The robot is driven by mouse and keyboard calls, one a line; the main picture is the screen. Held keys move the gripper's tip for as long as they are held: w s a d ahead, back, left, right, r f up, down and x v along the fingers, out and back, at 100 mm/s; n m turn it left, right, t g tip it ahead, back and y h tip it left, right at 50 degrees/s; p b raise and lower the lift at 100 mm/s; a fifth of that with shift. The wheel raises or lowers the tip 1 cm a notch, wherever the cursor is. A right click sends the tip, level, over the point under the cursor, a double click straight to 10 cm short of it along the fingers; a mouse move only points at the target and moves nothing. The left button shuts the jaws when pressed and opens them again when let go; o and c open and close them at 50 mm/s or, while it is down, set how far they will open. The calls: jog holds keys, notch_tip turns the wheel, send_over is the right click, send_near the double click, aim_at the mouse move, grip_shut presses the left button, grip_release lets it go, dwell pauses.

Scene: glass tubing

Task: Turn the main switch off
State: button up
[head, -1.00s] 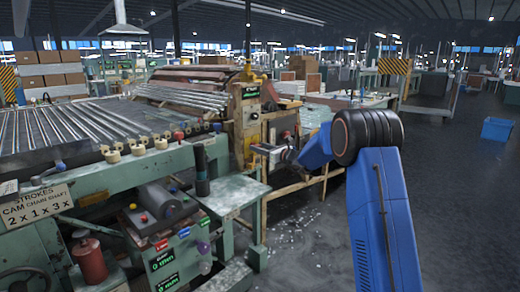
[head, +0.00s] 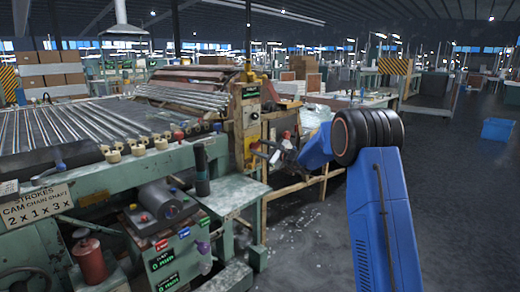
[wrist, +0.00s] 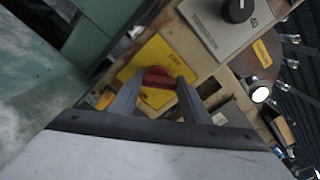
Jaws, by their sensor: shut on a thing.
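The main switch is a red handle (wrist: 157,74) on a yellow plate (wrist: 152,54), mounted on a tan post (head: 240,122). In the wrist view, my gripper (wrist: 158,87) has one finger on each side of the red handle and is shut on it. The plate and handle look tilted in that view. In the head view, my gripper (head: 268,152) is at the right side of the post, and the handle is too small and covered to make out there.
A grey box with a black knob (wrist: 238,10) sits close beside the yellow plate. The green roller machine (head: 110,175) fills the left of the head view. Open floor (head: 455,200) lies to the right, with a blue bin (head: 497,129).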

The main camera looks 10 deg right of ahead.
jog(key=n, duration=0.5)
jog(key=shift+s+a+n, duration=0.1)
jog(key=shift+n, duration=0.2)
jog(key=n, duration=0.4)
jog(key=shift+f+n, duration=0.1)
jog(key=shift+n, duration=0.3)
jog(key=shift+a, duration=0.1)
jog(key=o, duration=1)
jog(key=shift+o, duration=0.2)
jog(key=v, duration=1.7)
jog(key=shift+s, duration=0.2)
